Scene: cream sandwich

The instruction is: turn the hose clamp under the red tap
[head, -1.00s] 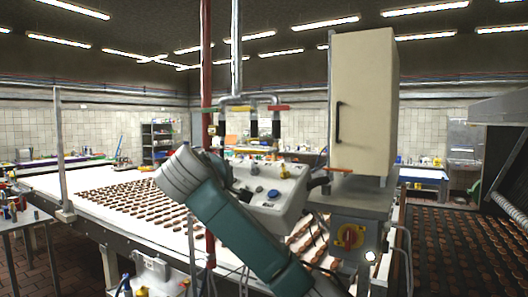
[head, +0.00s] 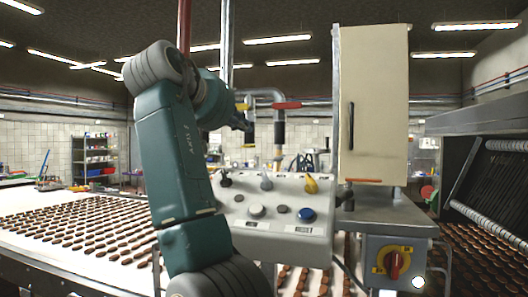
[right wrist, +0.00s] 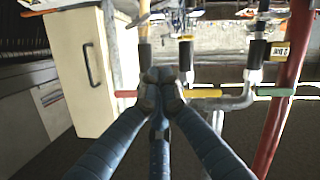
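The red tap handle (head: 287,105) sits on the grey pipe right of centre in the head view. A dark hose end (head: 279,132) hangs below it; I cannot make out its clamp clearly. My right gripper (head: 248,128) is left of this hose, apart from it in the picture. In the right wrist view my right gripper (right wrist: 160,88) has its fingertips together, with nothing visible between them. Dark hose ends rise behind. My left gripper is not in view.
A grey control box (head: 270,215) with knobs stands below the taps. A cream cabinet (head: 372,105) is close on the right. A red pole (head: 184,25) rises behind my arm. A conveyor (head: 25,200) with rows of biscuits lies at left.

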